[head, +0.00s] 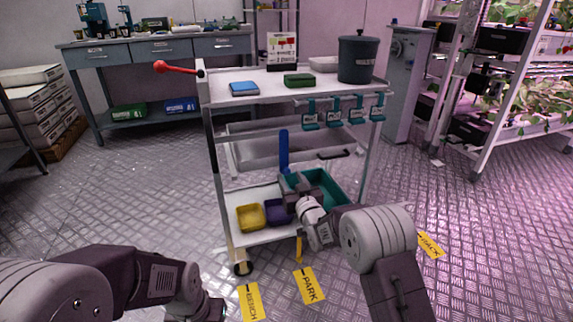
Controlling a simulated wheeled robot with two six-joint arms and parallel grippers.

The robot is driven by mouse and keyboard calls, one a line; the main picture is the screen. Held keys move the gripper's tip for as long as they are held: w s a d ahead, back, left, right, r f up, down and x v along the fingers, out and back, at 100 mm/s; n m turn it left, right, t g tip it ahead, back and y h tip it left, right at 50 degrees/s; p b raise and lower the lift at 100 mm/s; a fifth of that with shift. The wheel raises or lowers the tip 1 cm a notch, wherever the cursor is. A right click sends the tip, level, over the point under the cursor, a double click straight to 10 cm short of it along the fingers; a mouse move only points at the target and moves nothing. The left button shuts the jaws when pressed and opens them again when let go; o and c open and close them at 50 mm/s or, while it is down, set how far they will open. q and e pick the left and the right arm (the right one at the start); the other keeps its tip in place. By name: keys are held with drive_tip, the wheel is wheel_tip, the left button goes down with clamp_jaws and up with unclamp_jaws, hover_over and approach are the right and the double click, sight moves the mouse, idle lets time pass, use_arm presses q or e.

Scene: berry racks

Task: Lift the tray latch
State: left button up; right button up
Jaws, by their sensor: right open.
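A white cart (222,200) stands in front of me. A blue upright bar (284,150) rises at its middle, just behind my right gripper; I cannot tell if it is the tray latch. A grey tray (255,150) hangs under the cart top, with a black handle (334,154) at its right. My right gripper (297,183) is open, low in the cart, at the left end of a teal bin (338,198). Its fingers are small and partly hidden; contact is unclear. My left gripper (212,309) is at the bottom edge, away from the cart, its jaws unclear.
Yellow (250,216) and purple (279,211) bins sit on the lower shelf. A red-knobbed lever (176,67) sticks out left of the cart top. Teal clips (344,111) hang at its right front. Floor labels (309,286) lie in front.

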sight(287, 173)
drive_tip(key=b+x, duration=0.1)
drive_tip(key=x, duration=0.3)
drive_tip(key=shift+f, duration=0.15)
drive_tip(key=shift+w+a, duration=0.1)
drive_tip(key=shift+w, duration=0.2)
use_arm(q)
drive_tip(key=shift+r, duration=0.1)
use_arm(e)
clamp_jaws()
idle(0.9)
